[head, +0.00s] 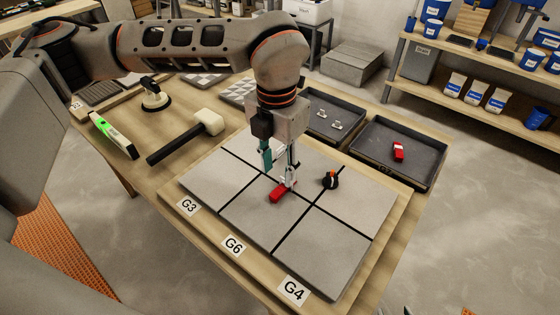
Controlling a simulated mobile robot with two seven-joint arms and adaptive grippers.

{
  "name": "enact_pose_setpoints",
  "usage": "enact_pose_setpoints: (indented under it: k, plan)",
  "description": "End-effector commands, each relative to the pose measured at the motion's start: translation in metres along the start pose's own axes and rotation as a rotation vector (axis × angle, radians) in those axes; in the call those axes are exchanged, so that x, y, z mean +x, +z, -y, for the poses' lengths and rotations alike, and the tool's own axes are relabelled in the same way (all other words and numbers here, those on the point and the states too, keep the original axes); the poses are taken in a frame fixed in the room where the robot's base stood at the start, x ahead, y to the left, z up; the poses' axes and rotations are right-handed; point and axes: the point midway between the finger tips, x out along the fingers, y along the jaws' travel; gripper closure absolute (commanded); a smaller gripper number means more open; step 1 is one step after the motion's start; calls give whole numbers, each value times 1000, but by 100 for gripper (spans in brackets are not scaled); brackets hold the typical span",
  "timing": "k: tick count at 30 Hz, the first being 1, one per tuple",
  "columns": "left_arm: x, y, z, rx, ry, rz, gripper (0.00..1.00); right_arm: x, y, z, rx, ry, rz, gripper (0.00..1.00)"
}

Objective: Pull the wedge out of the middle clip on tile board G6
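The tile board (215,206) lies on the wooden table, with grey tiles split by dark joints. Labels G3, G6 (234,246) and G4 stand along its front edge. A red wedge (277,195) sits at a joint near the middle of the board. My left gripper (284,180) points down right at the wedge's far end. Its teal-sided fingers and the clip there overlap, so the clip is mostly hidden and I cannot tell whether the fingers touch or hold the wedge. My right gripper is not in view.
A tray with white clips (348,107) and a tray with a red wedge (398,152) are behind. A mallet (186,137) and a green level (113,136) lie left.

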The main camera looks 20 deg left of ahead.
Motion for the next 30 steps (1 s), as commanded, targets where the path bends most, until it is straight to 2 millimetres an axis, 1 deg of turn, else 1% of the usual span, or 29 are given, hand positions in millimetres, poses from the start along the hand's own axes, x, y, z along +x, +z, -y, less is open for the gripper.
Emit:
enact_pose_setpoints:
  k: [2, 5, 12, 18, 22, 30]
  plan:
    - [3, 0, -6, -14, 17, -3, 65, 0, 2, 0, 0, 0, 2, 60]
    - [12, 0, -6, -15, 19, -5, 65, 0, 4, 1, 0, -1, 5, 60]
    - [49, -1, -6, -12, 15, -5, 65, -2, 14, 5, 0, -5, 20, 60]
    - [70, 0, -6, -12, 15, -3, 65, -2, 14, 5, -2, -5, 20, 60]
    - [75, 0, -6, -12, 15, -2, 65, -1, 11, 4, -3, -3, 14, 60]
    - [76, 0, -6, -12, 15, -1, 65, 3, 1, -1, -7, 4, -5, 60]
